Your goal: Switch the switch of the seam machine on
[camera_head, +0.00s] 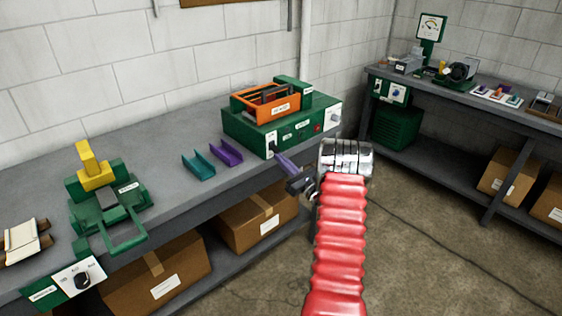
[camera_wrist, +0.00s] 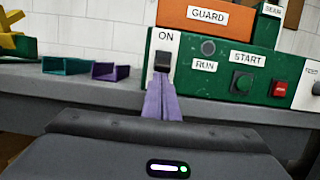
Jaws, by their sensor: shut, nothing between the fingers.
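The seam machine is a green box (camera_head: 240,130) on the bench, with an orange guard (camera_head: 267,102) on top. Its front also shows in the wrist view (camera_wrist: 215,65). There, a black switch (camera_wrist: 162,61) sits on a white plate marked ON, at the front's left end. The plate also shows in the head view (camera_head: 271,144). My gripper (camera_head: 281,157) is shut and empty, its purple fingers pointing at the switch. In the wrist view the fingertips (camera_wrist: 162,80) are just below the switch; I cannot tell whether they touch it.
Teal (camera_head: 198,163) and purple (camera_head: 227,153) channels lie left of the machine. A green and yellow tool (camera_head: 105,195) stands farther left. Boxes (camera_head: 258,219) fill the shelf below.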

